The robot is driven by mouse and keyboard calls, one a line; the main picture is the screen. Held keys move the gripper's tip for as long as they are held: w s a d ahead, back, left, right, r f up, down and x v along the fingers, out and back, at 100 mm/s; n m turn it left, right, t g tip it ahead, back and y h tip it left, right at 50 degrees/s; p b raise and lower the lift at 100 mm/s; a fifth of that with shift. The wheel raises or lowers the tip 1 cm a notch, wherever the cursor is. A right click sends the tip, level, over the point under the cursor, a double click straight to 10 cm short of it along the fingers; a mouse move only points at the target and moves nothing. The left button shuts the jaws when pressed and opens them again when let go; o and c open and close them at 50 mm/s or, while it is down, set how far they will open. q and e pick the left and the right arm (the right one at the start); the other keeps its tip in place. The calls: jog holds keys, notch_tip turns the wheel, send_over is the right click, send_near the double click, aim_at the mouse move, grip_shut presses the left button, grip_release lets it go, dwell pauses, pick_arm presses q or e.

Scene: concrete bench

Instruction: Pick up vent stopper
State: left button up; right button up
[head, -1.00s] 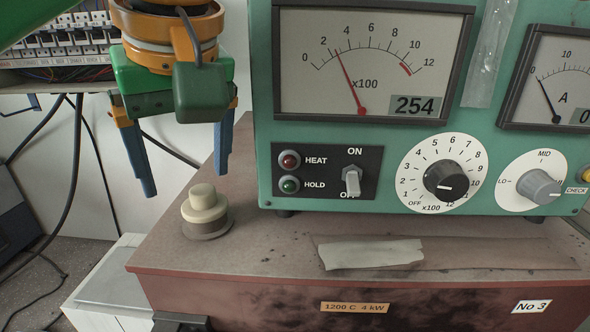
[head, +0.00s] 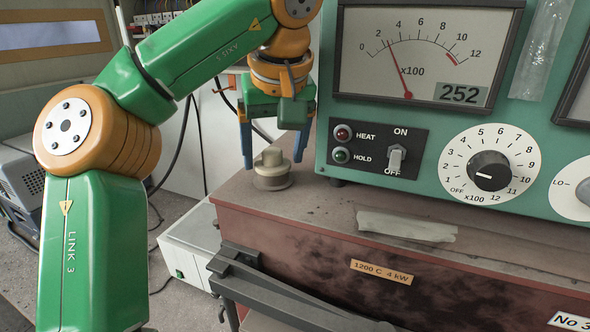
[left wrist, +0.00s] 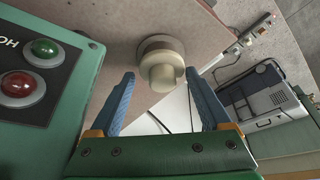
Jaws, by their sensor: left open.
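The vent stopper (head: 271,168) is a cream knob on a wider round base, upright on top of the brown furnace near its left edge. In the left wrist view the stopper (left wrist: 161,68) shows ahead of the fingers, in line with the gap between them. My left gripper (head: 273,158) has two blue fingers spread apart and empty. It points down over the stopper; in the head view one finger is at each side, slightly behind it. In the left wrist view my left gripper (left wrist: 164,98) seems not to touch it. My right gripper is not in view.
The green control box (head: 430,110) with dials, lamps and a switch stands close right of the stopper. A dark handle bar (head: 290,295) runs along the furnace front. A white box (head: 190,243) is lower left.

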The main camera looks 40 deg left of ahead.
pick_arm(q)
jog(key=shift+s+d, duration=0.2)
jog(key=shift+d, duration=0.05)
jog(key=shift+w+a+f, duration=0.1)
jog(key=shift+a, duration=0.2)
jog(key=shift+c, duration=0.8)
jog(key=shift+w+a+f, duration=0.1)
jog(key=shift+a, duration=0.05)
jog(key=c, duration=1)
jog(key=shift+o, duration=0.2)
jog(key=shift+d, duration=0.2)
